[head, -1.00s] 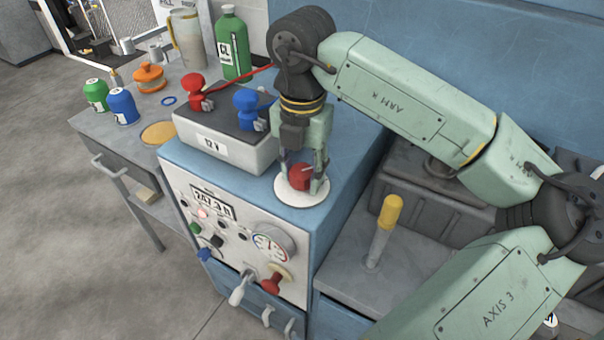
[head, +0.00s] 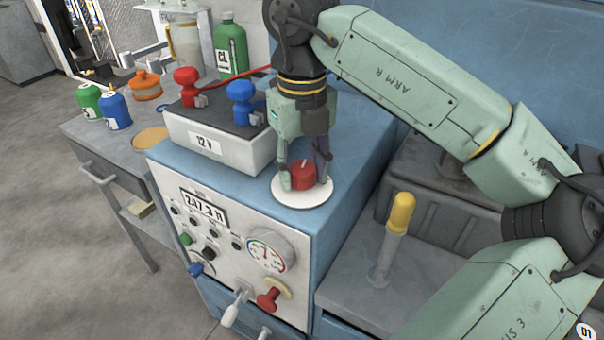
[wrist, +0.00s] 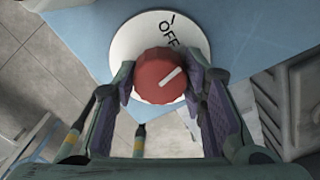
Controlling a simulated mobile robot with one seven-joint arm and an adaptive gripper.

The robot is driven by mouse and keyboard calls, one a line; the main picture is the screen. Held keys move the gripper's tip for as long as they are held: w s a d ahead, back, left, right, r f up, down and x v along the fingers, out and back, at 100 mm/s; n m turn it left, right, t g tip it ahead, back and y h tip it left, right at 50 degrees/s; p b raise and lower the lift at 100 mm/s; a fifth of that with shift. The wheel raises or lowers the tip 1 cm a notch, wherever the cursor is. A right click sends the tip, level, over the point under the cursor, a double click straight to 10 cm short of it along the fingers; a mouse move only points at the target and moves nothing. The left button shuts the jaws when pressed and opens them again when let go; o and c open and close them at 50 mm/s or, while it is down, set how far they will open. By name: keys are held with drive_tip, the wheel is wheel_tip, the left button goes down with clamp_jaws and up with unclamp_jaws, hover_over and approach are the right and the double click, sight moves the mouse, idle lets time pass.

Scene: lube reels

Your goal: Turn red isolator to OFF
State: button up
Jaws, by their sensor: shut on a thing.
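The red isolator knob (head: 304,176) sits on a round white plate (head: 290,196) on top of the blue cabinet, near its front corner. In the wrist view the knob (wrist: 158,76) has a white line slanting to the upper right. The word OFF and a black tick are printed on the plate (wrist: 130,42) above the knob; the line slants to the right of that tick. My gripper (head: 305,182) points down and is shut on the knob, one finger on each side. The fingers hide the sides of the knob.
Left of my gripper stands a 12 V battery (head: 215,150) with a red clamp (head: 187,85) and a blue clamp (head: 242,100). The cabinet's front panel (head: 225,240) has a display, gauge and knobs. A yellow-topped lever (head: 401,215) rises at the right.

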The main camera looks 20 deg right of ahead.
sight(302, 168)
drive_tip(key=n+b, duration=0.1)
drive_tip(key=n, duration=0.5)
idle(0.7)
drive_tip(key=o, duration=1.2)
drive_tip(key=shift+c, duration=0.2)
wheel_tip(302, 168, up, 8)
drive_tip(key=shift+f, duration=0.2)
